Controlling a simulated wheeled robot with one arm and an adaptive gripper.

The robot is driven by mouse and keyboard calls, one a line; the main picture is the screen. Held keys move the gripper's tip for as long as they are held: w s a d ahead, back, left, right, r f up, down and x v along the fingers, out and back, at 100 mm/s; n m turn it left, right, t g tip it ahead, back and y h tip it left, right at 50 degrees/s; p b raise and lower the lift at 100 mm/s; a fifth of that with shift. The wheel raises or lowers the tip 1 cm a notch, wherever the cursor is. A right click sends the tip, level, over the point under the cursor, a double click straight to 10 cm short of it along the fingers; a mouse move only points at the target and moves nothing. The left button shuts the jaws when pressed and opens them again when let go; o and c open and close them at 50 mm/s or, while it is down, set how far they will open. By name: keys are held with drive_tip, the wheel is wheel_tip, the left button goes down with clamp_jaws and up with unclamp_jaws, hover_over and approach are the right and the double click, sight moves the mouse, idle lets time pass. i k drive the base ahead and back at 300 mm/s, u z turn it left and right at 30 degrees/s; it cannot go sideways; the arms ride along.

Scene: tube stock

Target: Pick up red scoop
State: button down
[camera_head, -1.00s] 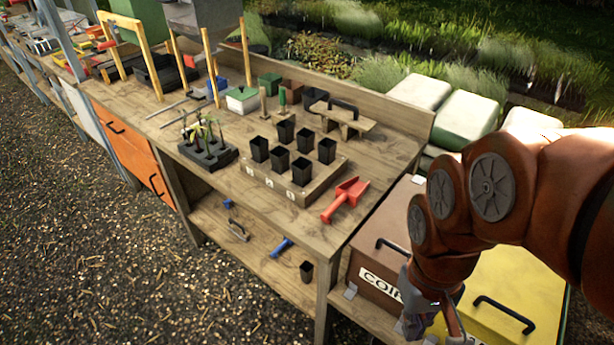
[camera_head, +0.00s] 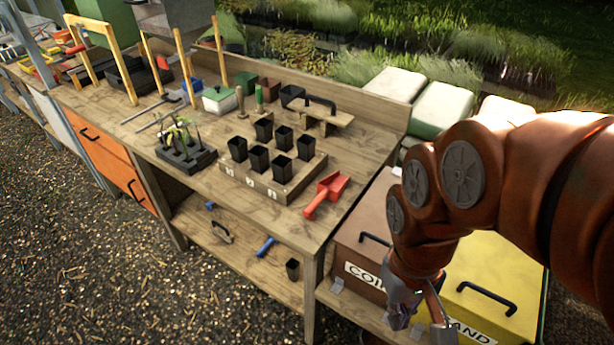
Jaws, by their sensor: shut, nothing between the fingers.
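The red scoop (camera_head: 326,194) lies on the wooden bench top (camera_head: 345,160) near its right front corner, just right of the wooden pot holder. Its handle points toward the front edge. My gripper (camera_head: 420,325) hangs low at the end of my orange arm, over the boxes to the right of the bench. It is shut and empty, below and to the right of the scoop and apart from it. The fingertips are small and partly cut by the lower edge of the picture.
A wooden holder (camera_head: 285,193) with several black pots stands left of the scoop. A seedling tray (camera_head: 186,157) is further left. A wooden float with a black handle (camera_head: 322,117) lies behind. A brown box (camera_head: 360,258) and a yellow box (camera_head: 510,270) stand below my arm.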

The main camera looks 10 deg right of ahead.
sight(327, 193)
drive_tip(key=z, duration=0.4)
drive_tip(key=k, duration=0.45)
drive_tip(key=u, duration=0.65)
drive_tip(key=i, duration=0.8)
drive_tip(key=u, duration=0.65)
